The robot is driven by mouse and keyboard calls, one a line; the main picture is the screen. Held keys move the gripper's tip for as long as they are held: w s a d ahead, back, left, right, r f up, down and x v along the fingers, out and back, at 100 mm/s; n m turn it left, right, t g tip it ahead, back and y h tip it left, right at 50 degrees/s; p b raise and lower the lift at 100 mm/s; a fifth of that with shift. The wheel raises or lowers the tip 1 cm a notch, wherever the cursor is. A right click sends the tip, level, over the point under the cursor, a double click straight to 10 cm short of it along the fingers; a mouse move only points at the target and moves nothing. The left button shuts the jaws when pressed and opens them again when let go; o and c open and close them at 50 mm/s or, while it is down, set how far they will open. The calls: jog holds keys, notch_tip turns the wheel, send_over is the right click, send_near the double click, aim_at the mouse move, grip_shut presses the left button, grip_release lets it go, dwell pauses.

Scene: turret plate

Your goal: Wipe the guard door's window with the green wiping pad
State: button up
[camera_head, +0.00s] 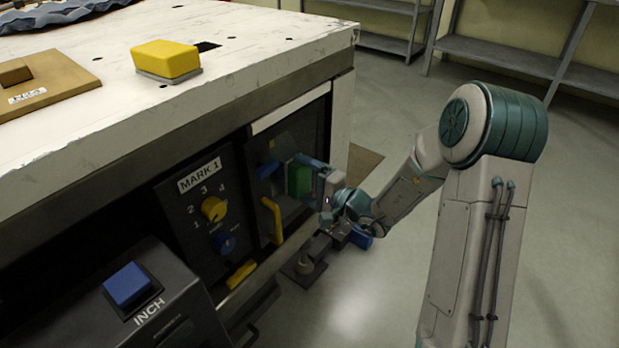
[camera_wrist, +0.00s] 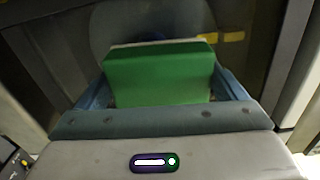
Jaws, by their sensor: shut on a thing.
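The green wiping pad (camera_head: 299,181) is held in my gripper (camera_head: 302,172) in front of the guard door. In the wrist view the green pad (camera_wrist: 158,75) sits between the two blue-grey fingers, facing the dark window. My gripper is shut on the pad. The guard door (camera_head: 262,222) is a dark panel with a yellow vertical handle (camera_head: 273,221) at its lower part. The door's window (camera_head: 285,150) is dark and partly hidden behind the pad and gripper. In the wrist view the window (camera_wrist: 105,35) lies just beyond the pad; I cannot tell whether they touch.
A box with a blue INCH button (camera_head: 128,285) juts out at front left. A yellow block (camera_head: 166,59) sits on the white tabletop (camera_head: 95,120). Open floor lies to the right.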

jog(key=shift+s+a+b, duration=0.3)
jog(key=shift+s+a, duration=0.25)
jog(key=shift+s, duration=0.15)
jog(key=shift+w+r+p, duration=0.1)
jog(key=shift+r+p, duration=0.2)
jog(key=shift+r, duration=0.55)
jog(key=w+d+b, duration=0.1)
jog(key=w+d, duration=0.3)
jog(key=w, duration=0.2)
jog(key=shift+d+b, duration=0.3)
jog(key=shift+b, duration=0.1)
jog(key=shift+s+d, duration=0.1)
jog(key=shift+s, duration=0.05)
jog(key=shift+b+v, duration=0.5)
jog(key=shift+v, duration=2.4)
jog(key=shift+f, duration=0.1)
jog(key=shift+b+v, duration=0.55)
jog(key=shift+v, duration=0.95)
